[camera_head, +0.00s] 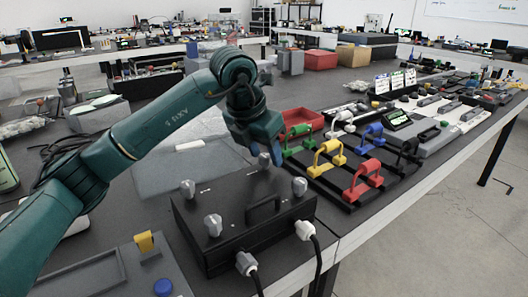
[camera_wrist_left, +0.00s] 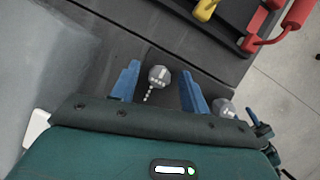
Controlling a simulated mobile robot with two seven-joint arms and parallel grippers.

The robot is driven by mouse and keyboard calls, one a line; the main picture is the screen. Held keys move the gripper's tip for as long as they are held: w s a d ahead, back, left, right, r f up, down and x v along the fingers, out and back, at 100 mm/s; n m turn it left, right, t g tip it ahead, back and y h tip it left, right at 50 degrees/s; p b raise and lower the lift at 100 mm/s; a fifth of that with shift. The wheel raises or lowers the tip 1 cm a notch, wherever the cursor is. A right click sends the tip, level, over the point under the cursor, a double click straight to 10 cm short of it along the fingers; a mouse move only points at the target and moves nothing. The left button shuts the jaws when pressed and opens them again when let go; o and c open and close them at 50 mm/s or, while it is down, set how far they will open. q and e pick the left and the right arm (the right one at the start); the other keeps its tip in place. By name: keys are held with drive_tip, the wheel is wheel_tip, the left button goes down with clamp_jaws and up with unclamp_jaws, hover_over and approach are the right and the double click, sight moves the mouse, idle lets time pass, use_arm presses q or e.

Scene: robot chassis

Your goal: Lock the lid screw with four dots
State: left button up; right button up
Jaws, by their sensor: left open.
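A black box with a flat lid (camera_head: 235,205) stands near the table's front edge. Grey lid screws stand at its corners: one at the left (camera_head: 187,188), one at the front (camera_head: 213,225), one at the right (camera_head: 299,186). My left gripper (camera_head: 272,158) is open above the far corner of the lid and hides part of the screw there. In the left wrist view, this grey screw (camera_wrist_left: 158,77) lies between the two blue fingers, apart from both. A short row of pale dots runs beside it on the lid. Another screw (camera_wrist_left: 224,106) is partly hidden by the right finger.
Two cable plugs (camera_head: 246,263) come out of the box's front. A rack with coloured handles (camera_head: 363,180) and a red tray (camera_head: 303,122) stand to the right and behind. A grey flat area (camera_head: 180,165) lies behind the box.

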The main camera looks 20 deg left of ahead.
use_arm(q)
drive_tip(key=shift+c, duration=0.4)
drive_tip(key=c, duration=0.9)
